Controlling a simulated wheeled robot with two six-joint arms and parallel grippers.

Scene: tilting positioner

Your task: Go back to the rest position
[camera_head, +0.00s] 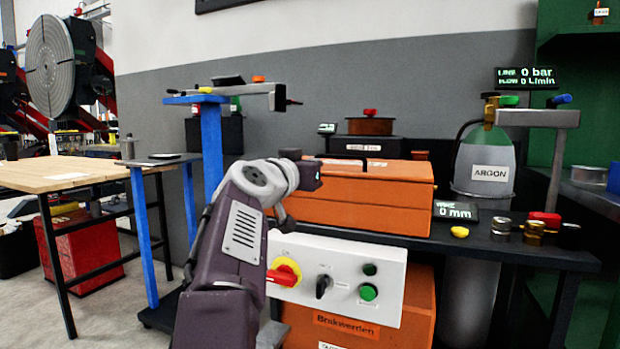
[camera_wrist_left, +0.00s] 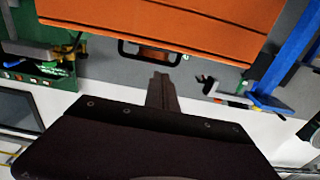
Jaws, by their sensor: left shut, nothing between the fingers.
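My left arm (camera_head: 238,235) rises from the bottom of the head view, its wrist in front of the left end of the orange box (camera_head: 365,205). In the left wrist view my left gripper (camera_wrist_left: 162,88) is shut with nothing between its fingers. The orange box (camera_wrist_left: 170,22) fills the top of that view, apart from the fingertips. In the head view the gripper's fingers are hard to make out against the box. My right gripper is in neither view.
A switch panel (camera_head: 338,278) with a red-and-yellow knob is close beside my left forearm. A blue stand (camera_head: 211,140) rises behind it. A wooden table (camera_head: 70,172) stands at left.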

